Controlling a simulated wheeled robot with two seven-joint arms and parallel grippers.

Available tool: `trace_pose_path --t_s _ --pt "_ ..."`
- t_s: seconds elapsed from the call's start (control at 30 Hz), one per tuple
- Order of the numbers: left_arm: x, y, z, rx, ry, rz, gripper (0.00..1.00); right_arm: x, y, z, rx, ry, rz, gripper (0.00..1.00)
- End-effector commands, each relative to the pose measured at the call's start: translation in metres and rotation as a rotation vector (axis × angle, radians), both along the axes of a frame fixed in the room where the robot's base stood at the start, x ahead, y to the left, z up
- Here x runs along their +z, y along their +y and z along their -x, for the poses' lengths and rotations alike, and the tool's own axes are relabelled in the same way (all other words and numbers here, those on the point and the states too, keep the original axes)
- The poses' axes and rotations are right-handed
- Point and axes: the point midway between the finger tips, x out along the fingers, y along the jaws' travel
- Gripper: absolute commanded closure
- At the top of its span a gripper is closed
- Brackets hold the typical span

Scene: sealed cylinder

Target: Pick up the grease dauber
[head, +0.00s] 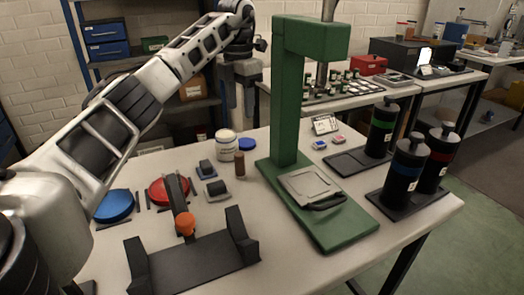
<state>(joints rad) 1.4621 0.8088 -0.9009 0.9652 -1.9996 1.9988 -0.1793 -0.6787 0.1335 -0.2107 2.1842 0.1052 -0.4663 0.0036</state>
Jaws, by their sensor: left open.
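I cannot tell for sure which thing is the grease dauber. A small upright brown cylinder (239,163) stands on the table just in front of a white jar (226,146), and it may be the dauber or its handle. A blue round lid (247,144) lies right of the jar. My left gripper (240,116) points down above and behind the jar and lid, apart from them. It is open, with nothing seen between its fingers. My right gripper is out of view.
A tall green press frame (286,100) stands right of the jar. Black canisters (405,170) stand at right.

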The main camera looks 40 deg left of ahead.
Motion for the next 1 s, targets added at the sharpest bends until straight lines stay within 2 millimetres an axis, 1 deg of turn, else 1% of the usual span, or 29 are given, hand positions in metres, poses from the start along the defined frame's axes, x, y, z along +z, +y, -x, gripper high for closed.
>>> trace_pose_path --t_s 0.07,0.17,0.37,0.53,0.63,0.83,1.0 --pt "-0.002 0.000 0.000 0.001 0.000 0.000 0.50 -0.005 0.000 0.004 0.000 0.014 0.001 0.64" --pt "-0.014 0.001 0.001 0.001 0.003 0.000 0.50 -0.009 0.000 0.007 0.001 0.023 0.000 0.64" --pt "-0.057 0.000 0.002 -0.001 0.005 0.000 0.50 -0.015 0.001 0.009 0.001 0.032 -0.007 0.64" --pt "-0.089 0.000 0.002 0.000 0.002 0.001 0.50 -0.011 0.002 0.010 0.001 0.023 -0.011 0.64" --pt "-0.101 0.000 0.002 0.000 0.001 0.001 0.50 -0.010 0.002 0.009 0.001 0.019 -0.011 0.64" --pt "-0.113 0.001 0.004 0.000 0.000 0.000 0.50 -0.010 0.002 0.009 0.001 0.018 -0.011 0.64" --pt "-0.138 0.003 0.014 0.000 0.003 0.000 0.50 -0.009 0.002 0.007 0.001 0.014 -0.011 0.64"
